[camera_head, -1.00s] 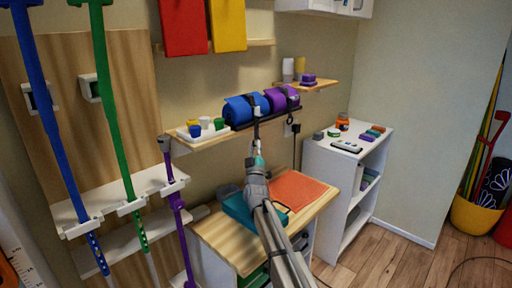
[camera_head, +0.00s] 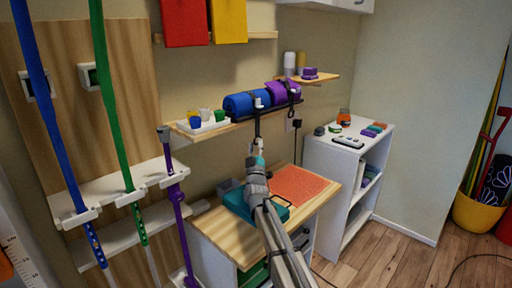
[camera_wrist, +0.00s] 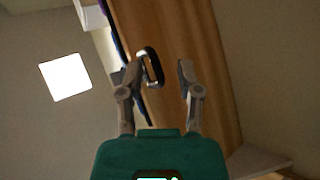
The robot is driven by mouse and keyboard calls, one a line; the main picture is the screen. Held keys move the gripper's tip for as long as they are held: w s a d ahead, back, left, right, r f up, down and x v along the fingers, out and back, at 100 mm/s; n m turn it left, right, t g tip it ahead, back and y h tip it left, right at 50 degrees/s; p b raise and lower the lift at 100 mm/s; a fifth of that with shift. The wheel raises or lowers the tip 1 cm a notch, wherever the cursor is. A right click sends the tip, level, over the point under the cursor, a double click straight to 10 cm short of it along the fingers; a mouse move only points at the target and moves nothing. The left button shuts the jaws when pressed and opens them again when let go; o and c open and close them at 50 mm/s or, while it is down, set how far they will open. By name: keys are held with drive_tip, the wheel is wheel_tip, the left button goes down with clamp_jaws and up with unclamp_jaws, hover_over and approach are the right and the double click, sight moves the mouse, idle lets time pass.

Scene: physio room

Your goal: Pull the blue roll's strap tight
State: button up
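The blue roll (camera_head: 239,104) lies on the wall shelf, beside a purple roll (camera_head: 279,91). A dark strap with a small light buckle (camera_head: 258,102) crosses the front of the blue roll, and its tail hangs below the shelf edge. My gripper (camera_head: 257,150) is below the shelf, at the lower end of that tail. In the wrist view my gripper (camera_wrist: 160,72) has its fingers apart. A dark-and-pale loop (camera_wrist: 151,67) sits between them, close to the left finger. I cannot tell whether it touches that finger.
A white tray of small cups (camera_head: 203,127) stands left of the blue roll. A wooden-topped cabinet (camera_head: 222,238) with an orange mat (camera_head: 301,184) is under my arm. A white shelf unit (camera_head: 319,172) stands to the right. Poles in a wall rack are at the left.

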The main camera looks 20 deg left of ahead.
sight(256, 136)
drive_tip(key=shift+r, duration=0.25)
idle(0.3)
wheel_tip(256, 136, up, 6)
drive_tip(key=p, duration=0.6)
drive_tip(key=shift+p, duration=0.3)
drive_tip(key=b+v, duration=0.2)
drive_tip(key=shift+s+d+f, duration=0.1)
drive_tip(key=shift+s+f, duration=0.05)
drive_tip(key=shift+f, duration=0.15)
drive_tip(key=b+v, duration=0.7)
drive_tip(key=v, duration=0.4)
drive_tip(key=w+d+f+m+g+h+p, duration=0.1)
drive_tip(key=w+d+g+p, duration=0.1)
drive_tip(key=d+g+p, duration=0.4)
drive_tip(key=w+d+f+g+h+p, duration=0.1)
drive_tip(key=w+d+g+p, duration=0.15)
drive_tip(key=d+p, duration=0.4)
drive_tip(key=s+d+f+m+g+h+p, duration=0.1)
drive_tip(key=s+d+g+h+p, duration=0.1)
drive_tip(key=d, duration=0.5)
drive_tip(key=s+d+f+m+g+h+p, duration=0.1)
drive_tip(key=s+d+f+m+g+p, duration=0.1)
drive_tip(key=d, duration=0.6)
drive_tip(key=shift+m+g+h+p, duration=0.3)
drive_tip(key=shift+g+h+p, duration=0.1)
drive_tip(key=shift+g+p, duration=0.25)
